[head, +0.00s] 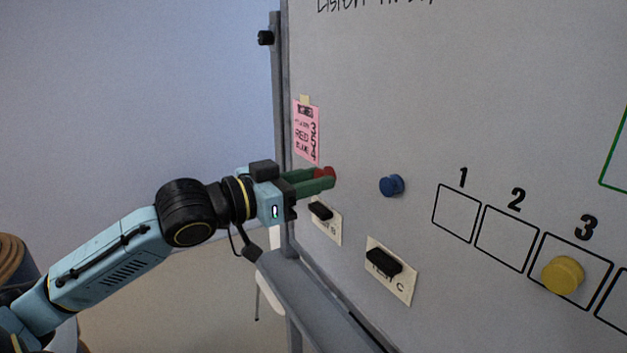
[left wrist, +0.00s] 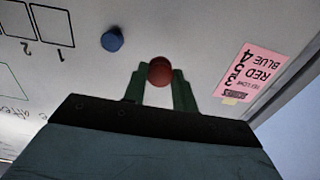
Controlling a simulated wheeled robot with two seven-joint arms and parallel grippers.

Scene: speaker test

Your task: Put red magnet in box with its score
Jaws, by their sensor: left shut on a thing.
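My left gripper (head: 322,179) reaches in from the left to the whiteboard. Its green fingers are shut on the red magnet (head: 330,172), at the board's left part. In the left wrist view the red magnet (left wrist: 160,71) sits between the two fingertips. I cannot tell whether it touches the board. A pink note (head: 306,131) above the gripper lists scores; in the left wrist view the note (left wrist: 251,73) reads RED 5, BLUE 4, and a 3 on the line above. Boxes 1 (head: 457,213), 2 (head: 505,238) and 3 (head: 598,283) run rightward. My right gripper is out of view.
A blue magnet (head: 391,186) is on the board between the red magnet and box 1. A yellow magnet (head: 563,275) is in box 3. Labels with black clips (head: 384,262) are below. Another box is cut off at the right edge. A grey tray (head: 318,303) runs along the board's bottom.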

